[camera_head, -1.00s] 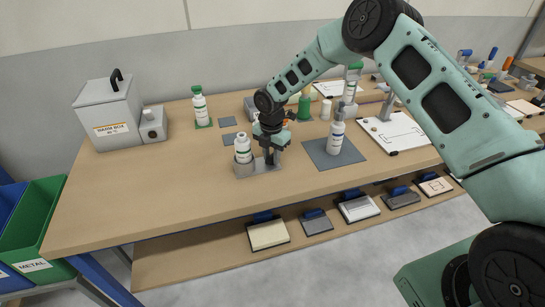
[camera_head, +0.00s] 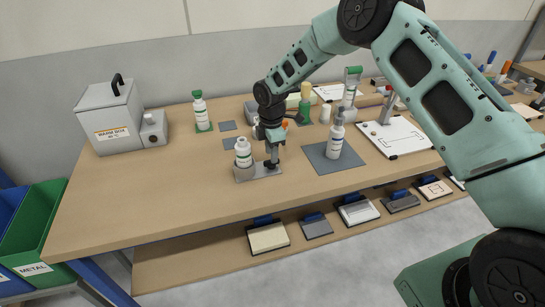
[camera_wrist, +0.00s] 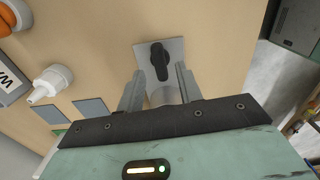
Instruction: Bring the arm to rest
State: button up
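My gripper (camera_head: 271,140) is above the small grey fixture plate (camera_head: 262,174) in the head view, pointing down. In the wrist view its two fingers (camera_wrist: 158,92) stand apart. The plate (camera_wrist: 174,47) and its black clamp knob (camera_wrist: 159,61) lie beyond the fingertips. A rounded grey part shows between the fingers; I cannot tell whether it is gripped. A white-capped bottle (camera_head: 243,154) stands upright in the holder at the plate's left end. My arm reaches in from the right.
A green-capped bottle (camera_head: 201,112) stands behind, on a green mat. A pump bottle (camera_head: 336,138) stands on a grey mat (camera_head: 320,163) to the right. The front left of the table is clear.

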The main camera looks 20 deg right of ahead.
notch_tip(320, 180, up, 3)
jog(key=shift+r+p, duration=0.2)
jog(key=shift+p, duration=0.55)
jog(key=s+a+r+m+b, duration=0.1)
jog(key=s+a+r+m, duration=0.1)
jog(key=s+a+r, duration=0.6)
jog(key=s+a+r+m, duration=0.25)
jog(key=s+r, duration=0.45)
jog(key=s, duration=0.4)
jog(key=s+d+r+m, duration=0.1)
jog(key=s+d+m, duration=0.1)
jog(key=s, duration=0.9)
jog(key=s+d+r+m, duration=0.2)
jog(key=s+m, duration=0.2)
jog(key=s, duration=0.7)
jog(key=shift+s+d+r+y+b, duration=0.2)
jog(key=shift+s+y+b, duration=0.1)
jog(key=shift+b, duration=0.15)
